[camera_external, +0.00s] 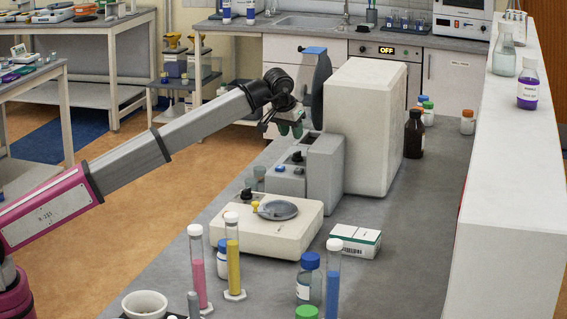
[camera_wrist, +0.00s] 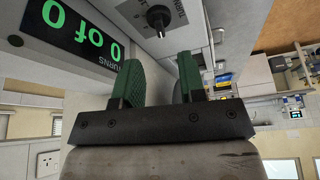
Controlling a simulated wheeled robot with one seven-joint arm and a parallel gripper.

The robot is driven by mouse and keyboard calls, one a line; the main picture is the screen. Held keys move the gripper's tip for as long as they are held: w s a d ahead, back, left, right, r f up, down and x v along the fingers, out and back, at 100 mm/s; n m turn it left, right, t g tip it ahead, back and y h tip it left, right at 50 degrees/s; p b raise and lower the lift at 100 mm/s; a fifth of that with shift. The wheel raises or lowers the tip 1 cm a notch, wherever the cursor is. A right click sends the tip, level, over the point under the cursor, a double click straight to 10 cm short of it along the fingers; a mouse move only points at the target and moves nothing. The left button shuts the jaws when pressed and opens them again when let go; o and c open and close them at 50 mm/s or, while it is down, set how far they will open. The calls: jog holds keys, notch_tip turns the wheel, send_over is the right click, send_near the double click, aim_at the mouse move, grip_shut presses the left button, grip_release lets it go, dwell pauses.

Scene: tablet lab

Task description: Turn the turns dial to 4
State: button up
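The turns dial (camera_wrist: 158,18) is a black round knob with a pale pointer mark on a light panel, at the top of the wrist view. The view is upside down, so the dial's setting is hard to read. A dark display (camera_wrist: 75,35) beside it shows "0 of 0" in green above "TURNS". My gripper (camera_wrist: 158,66) has green finger pads spread apart with nothing between them, pointing toward the panel just short of the dial. In the external view, my gripper (camera_external: 290,128) hangs in front of the large cream machine (camera_external: 365,130); the dial cannot be made out there.
A dark disc (camera_external: 320,88) stands on the machine's left side, close to my wrist. A grey instrument (camera_external: 322,172) with knobs sits below my gripper. A cream balance-like device (camera_external: 265,235), a small box (camera_external: 355,241) and several tubes stand nearer. A brown bottle (camera_external: 413,135) stands right of the machine.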

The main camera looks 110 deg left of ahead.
aim_at(297, 152)
jog(key=x, duration=0.7)
jog(key=shift+a+f, duration=0.1)
jog(key=shift+f, duration=0.05)
grip_shut()
